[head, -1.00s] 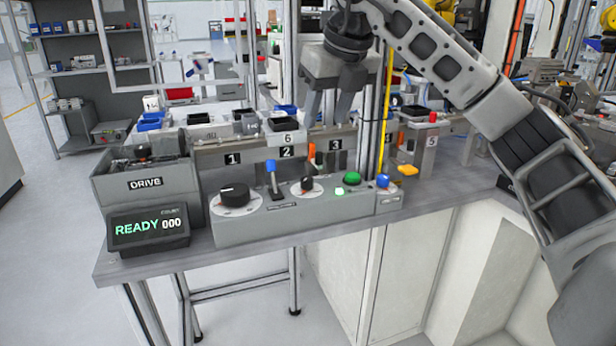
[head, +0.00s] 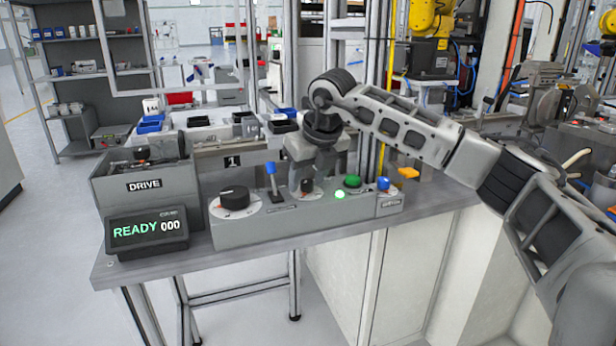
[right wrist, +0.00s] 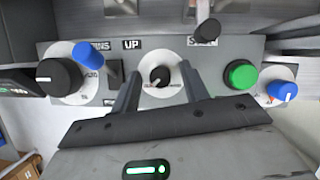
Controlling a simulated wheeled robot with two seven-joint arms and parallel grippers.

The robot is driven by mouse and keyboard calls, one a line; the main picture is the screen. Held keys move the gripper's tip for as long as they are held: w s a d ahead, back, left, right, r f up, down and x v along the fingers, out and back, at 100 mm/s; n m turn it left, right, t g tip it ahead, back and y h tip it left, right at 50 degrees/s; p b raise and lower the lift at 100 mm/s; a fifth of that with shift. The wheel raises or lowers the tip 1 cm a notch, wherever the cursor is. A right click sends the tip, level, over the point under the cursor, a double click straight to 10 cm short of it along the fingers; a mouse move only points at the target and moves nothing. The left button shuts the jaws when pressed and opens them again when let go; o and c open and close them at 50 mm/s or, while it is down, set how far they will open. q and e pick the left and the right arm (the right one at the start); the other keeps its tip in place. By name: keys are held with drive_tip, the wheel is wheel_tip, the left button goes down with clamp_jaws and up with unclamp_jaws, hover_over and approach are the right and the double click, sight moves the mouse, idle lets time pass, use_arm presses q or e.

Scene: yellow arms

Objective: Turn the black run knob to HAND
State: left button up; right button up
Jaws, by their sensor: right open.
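The control box (head: 300,229) stands on the bench. A small black knob (head: 306,185) sits on a round white dial in its middle, and shows in the right wrist view (right wrist: 159,77) with a pale pointer line. The dial lettering is too small to read. My right gripper (head: 306,183) is above this knob, pointing down. In the right wrist view its fingers (right wrist: 159,78) are open, one on each side of the knob; I cannot tell whether they touch it. A larger black knob (head: 234,197) sits on a dial at the box's left. My left gripper is not seen.
A blue-topped lever (head: 271,175) stands left of the gripper. A green button (head: 352,181), a lit green lamp (head: 339,195) and a blue knob (head: 383,183) are to the right. A READY display (head: 148,230) and a DRIVE bin (head: 145,188) stand at the left.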

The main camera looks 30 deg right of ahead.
clamp_jaws()
